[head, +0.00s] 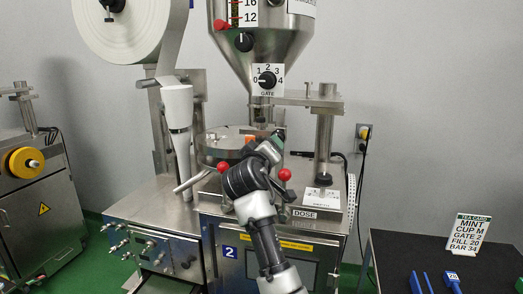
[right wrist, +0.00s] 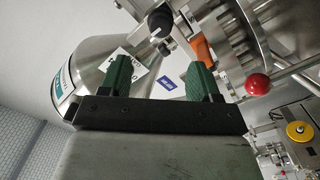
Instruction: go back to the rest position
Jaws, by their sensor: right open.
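My right gripper (head: 273,143) is at the tea machine, in front of its round metal dosing plate (head: 226,134) and below the hopper (head: 266,47). In the right wrist view my right gripper (right wrist: 160,72) has its two green fingers wide apart, with nothing held between them. The hopper (right wrist: 92,68) shows beyond the fingers at the left, and a red ball knob (right wrist: 257,84) is to the right of them. I cannot tell whether the gripper touches the machine. My left gripper is in no view.
The gate knob (head: 267,79) is on the hopper front. Red ball knobs (head: 285,175) flank my right forearm. A post (head: 324,145) stands at right. A dark table (head: 415,250) with blue tools and a tea card (head: 468,234) is at far right. A paper reel (head: 118,25) hangs upper left.

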